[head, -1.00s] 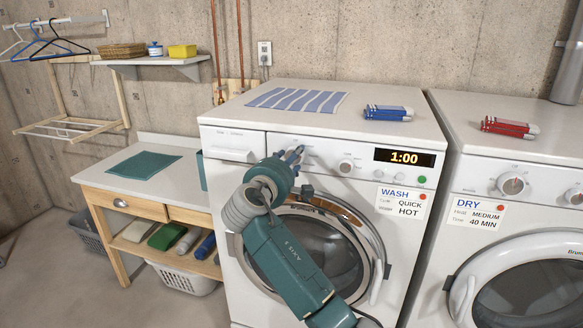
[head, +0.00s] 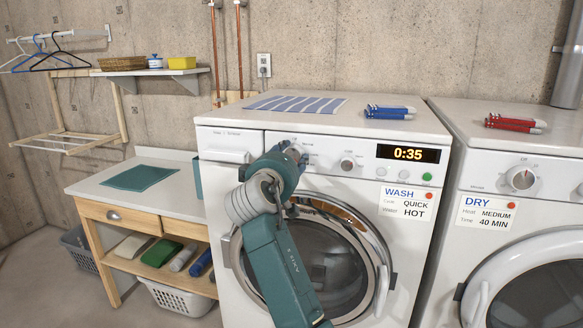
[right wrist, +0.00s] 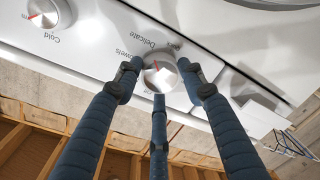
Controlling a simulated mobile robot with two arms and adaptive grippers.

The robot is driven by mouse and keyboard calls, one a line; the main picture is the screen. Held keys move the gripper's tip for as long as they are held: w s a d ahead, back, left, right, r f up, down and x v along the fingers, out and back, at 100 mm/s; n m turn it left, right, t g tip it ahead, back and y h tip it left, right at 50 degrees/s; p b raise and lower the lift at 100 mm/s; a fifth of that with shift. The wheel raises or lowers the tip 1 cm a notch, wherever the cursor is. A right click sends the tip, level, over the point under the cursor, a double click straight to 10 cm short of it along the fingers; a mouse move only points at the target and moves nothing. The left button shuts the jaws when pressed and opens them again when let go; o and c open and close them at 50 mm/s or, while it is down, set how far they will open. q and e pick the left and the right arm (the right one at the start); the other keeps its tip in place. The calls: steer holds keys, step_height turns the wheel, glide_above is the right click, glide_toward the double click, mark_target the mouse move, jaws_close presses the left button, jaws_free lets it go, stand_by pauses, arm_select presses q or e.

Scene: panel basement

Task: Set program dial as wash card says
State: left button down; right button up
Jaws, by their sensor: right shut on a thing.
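The washer's program dial (right wrist: 160,78) sits between the three blue fingers of my right gripper (right wrist: 160,84), which is shut on it. A red mark shows on the dial face, and the labels Delicate and Towels stand around it; another label is partly hidden by a finger. In the head view, my right gripper (head: 293,151) covers most of this dial on the washer (head: 230,180). The wash card (head: 406,203) reads WASH, QUICK, HOT. The washer display (head: 408,154) reads 0:35. My left gripper is not in view.
A second dial (head: 347,164), labelled Cold in the right wrist view (right wrist: 48,12), sits right of the program dial. A green button (head: 427,177) is below the display. The dryer (head: 465,145) with its DRY card (head: 486,213) stands at right. A wooden bench (head: 85,190) stands at left.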

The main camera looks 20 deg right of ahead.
steer(key=m+b, duration=0.2)
steer(key=m, duration=0.1)
steer(key=shift+a+m+t+b, duration=0.15)
steer(key=shift+m+t+b, duration=0.15)
steer(key=shift+m+b, duration=0.1)
steer(key=shift+r+m+b, duration=0.25)
steer(key=shift+m+b, duration=0.3)
steer(key=shift+m, duration=0.25)
steer(key=shift+r, duration=0.2)
steer(key=o, duration=1.1)
steer(key=shift+o, duration=0.3)
steer(key=shift+w+f, duration=0.1)
steer(key=shift+f, duration=0.15)
steer(key=shift+r, duration=0.4)
step_height(320, 180, up, 9)
steer(key=shift+r, duration=0.15)
